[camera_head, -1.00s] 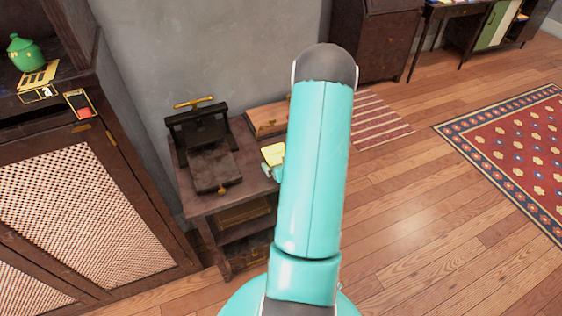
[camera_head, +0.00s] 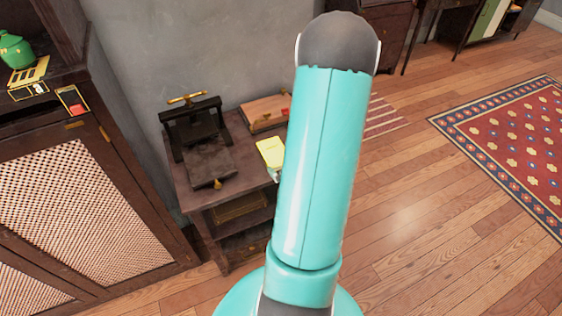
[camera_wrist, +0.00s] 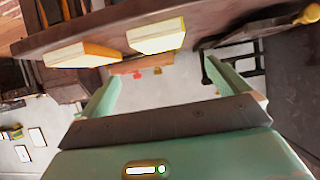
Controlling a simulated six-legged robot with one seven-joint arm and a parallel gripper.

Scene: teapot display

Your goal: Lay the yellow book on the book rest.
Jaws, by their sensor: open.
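The yellow book (camera_head: 270,152) lies flat near the right side of a small dark table, partly hidden by my arm. In the wrist view, the pale yellow book (camera_wrist: 158,35) lies at the table edge, above the gap between my fingers. My gripper (camera_wrist: 163,75) is open, with its two teal fingers apart and nothing between them. The book and fingers look apart, but the depth is hard to tell. In the head view my arm hides most of the gripper. A dark sloped board (camera_head: 208,163), seemingly the book rest, lies left of the book and is empty.
A dark upright frame with a brass handle (camera_head: 187,97) stands behind the board. A wooden box (camera_head: 265,112) is at the table's back. A second yellowish book (camera_wrist: 78,54) lies beside the first in the wrist view. A cabinet (camera_head: 75,200) stands left.

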